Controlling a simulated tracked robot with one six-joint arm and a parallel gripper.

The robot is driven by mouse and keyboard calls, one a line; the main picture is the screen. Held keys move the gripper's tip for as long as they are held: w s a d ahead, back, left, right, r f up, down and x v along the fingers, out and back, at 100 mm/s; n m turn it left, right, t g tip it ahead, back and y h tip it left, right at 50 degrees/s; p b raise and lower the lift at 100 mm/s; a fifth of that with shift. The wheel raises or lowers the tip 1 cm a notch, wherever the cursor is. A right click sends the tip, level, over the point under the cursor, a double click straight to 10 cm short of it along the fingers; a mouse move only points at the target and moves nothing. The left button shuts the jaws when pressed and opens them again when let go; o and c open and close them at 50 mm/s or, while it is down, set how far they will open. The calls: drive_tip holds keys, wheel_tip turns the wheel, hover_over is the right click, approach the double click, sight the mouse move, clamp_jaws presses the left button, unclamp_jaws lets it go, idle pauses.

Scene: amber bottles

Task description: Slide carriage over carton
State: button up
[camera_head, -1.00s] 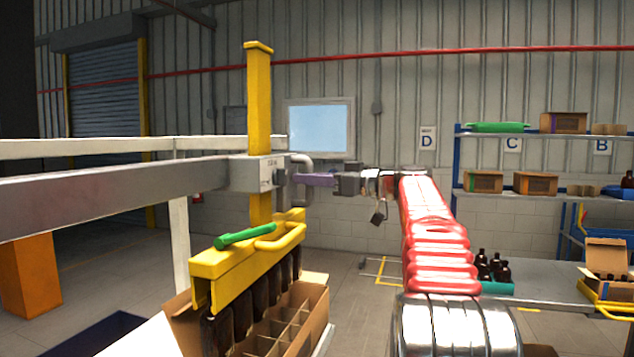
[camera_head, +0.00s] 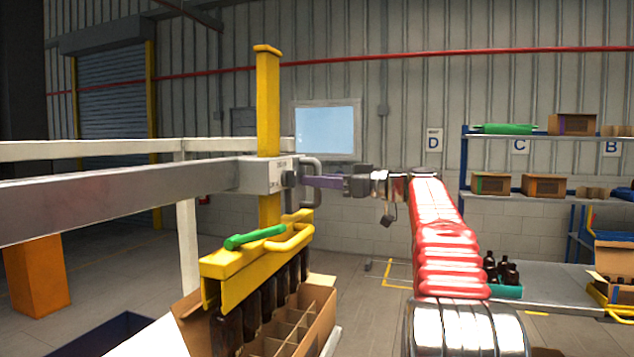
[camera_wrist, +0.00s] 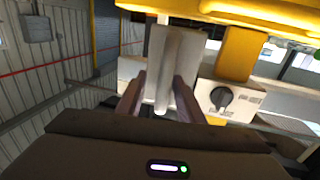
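The carriage (camera_head: 264,175) is a pale grey box on a long grey beam, with a yellow mast (camera_head: 268,100) through it. It also shows in the wrist view (camera_wrist: 240,101). Below it hangs a yellow head (camera_head: 230,279) with a green bar, holding a row of amber bottles (camera_head: 250,309). The open carton (camera_head: 323,317) with empty divider cells is beneath, its cells visible right of the bottles; whether the bottles line up with it I cannot tell. My gripper (camera_head: 311,181) is at the carriage's grey handle (camera_wrist: 172,60); its purple fingers lie on both sides, apparently shut on it.
The beam (camera_head: 110,195) runs left, with a white rail (camera_head: 90,149) behind. An orange post (camera_head: 38,275) and a dark blue bin (camera_head: 105,335) are at left. Right are a blue-framed shelf (camera_head: 464,180) and a grey table (camera_head: 550,288) with bottles. Floor behind the carton looks clear.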

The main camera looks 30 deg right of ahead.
drive_tip(key=v, duration=1.4)
drive_tip(key=shift+w, duration=0.1)
idle(0.3)
